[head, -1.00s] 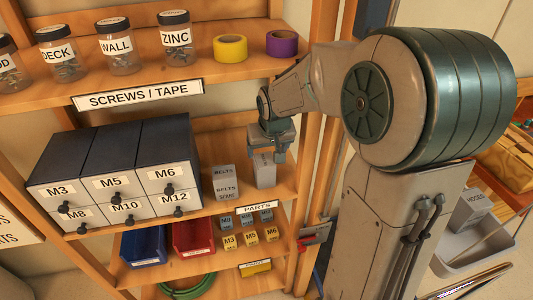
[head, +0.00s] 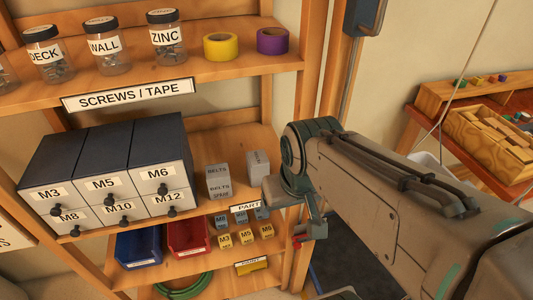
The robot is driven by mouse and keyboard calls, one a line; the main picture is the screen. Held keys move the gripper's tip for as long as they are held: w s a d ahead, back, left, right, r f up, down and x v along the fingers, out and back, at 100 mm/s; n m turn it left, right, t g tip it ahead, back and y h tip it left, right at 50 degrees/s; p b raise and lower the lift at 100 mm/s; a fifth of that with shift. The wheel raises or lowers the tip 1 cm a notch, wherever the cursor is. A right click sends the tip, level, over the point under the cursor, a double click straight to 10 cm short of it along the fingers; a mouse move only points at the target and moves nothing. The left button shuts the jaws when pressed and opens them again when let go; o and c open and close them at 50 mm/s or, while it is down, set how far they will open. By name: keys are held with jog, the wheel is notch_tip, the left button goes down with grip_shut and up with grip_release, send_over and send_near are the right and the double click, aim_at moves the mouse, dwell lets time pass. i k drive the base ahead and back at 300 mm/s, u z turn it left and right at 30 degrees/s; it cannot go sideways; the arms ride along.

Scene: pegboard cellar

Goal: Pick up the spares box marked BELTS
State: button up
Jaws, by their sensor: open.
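The grey spares box marked BELTS (head: 218,183) stands upright on the middle shelf, right of the drawer cabinet. My gripper (head: 300,212) is open, in front of the shelf's right end. It is to the right of and apart from the BELTS box. Its fingers are partly hidden by my wrist, and I see nothing held.
The drawer cabinet (head: 112,172) is close on the left. The upper shelf (head: 120,85) with jars and tape overhangs. Below are a blue bin (head: 138,247), a red bin (head: 188,236) and several small parts boxes. The right shelf post (head: 305,110) stands near my wrist.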

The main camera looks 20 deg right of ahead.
aim_at(218, 175)
jog(key=k, duration=0.5)
jog(key=u, duration=1.1)
jog(key=i, duration=0.75)
jog(key=z, duration=1.65)
